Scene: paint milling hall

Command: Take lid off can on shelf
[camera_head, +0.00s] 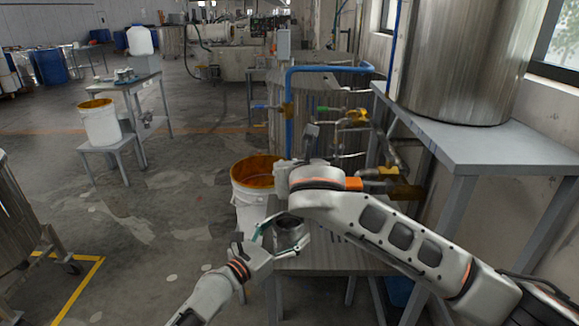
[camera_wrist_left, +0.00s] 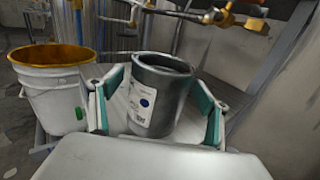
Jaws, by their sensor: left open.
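A grey metal can (camera_wrist_left: 158,98) with a white label and a blue dot stands upright on the low shelf. Its rim is dark and recessed in the left wrist view, and I cannot tell whether a lid is on it. My left gripper (camera_wrist_left: 160,108) is open, with its teal-padded fingers on either side of the can and small gaps visible. In the head view my left gripper (camera_head: 279,238) reaches in from the left around the can (camera_head: 291,229). My right arm's wrist is just above and behind the can; its fingers are hidden.
A white bucket with an orange inside (camera_head: 254,190) stands left of the can, close to my left gripper; it shows in the left wrist view too (camera_wrist_left: 52,98). Pipes and valves (camera_head: 345,118) are behind. A grey table (camera_head: 480,145) bears a large metal drum (camera_head: 465,60) at right.

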